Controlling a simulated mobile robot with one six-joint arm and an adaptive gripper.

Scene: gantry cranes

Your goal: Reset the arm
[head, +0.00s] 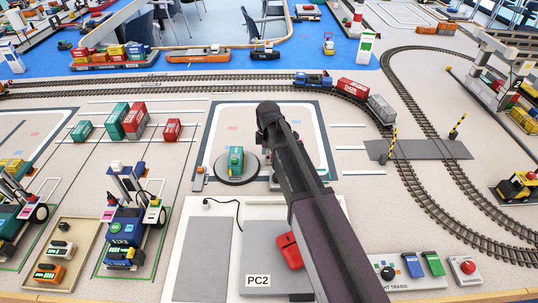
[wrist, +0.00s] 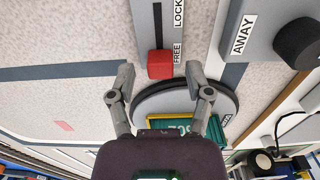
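My gripper (wrist: 158,85) shows in the wrist view with its two grey fingers spread apart and nothing between the tips. A red slider knob (wrist: 160,66) sits just beyond the fingertips, at the FREE end of a slot marked LOCK and FREE. I cannot tell whether the fingers touch it. A grey round turntable (wrist: 228,104) with a green container (wrist: 215,135) lies beyond and behind the right finger. The turntable (head: 228,181) there carries a green and yellow block (head: 236,160).
A box marked AWAY (wrist: 245,40) with a black knob stands close on the right in the wrist view.

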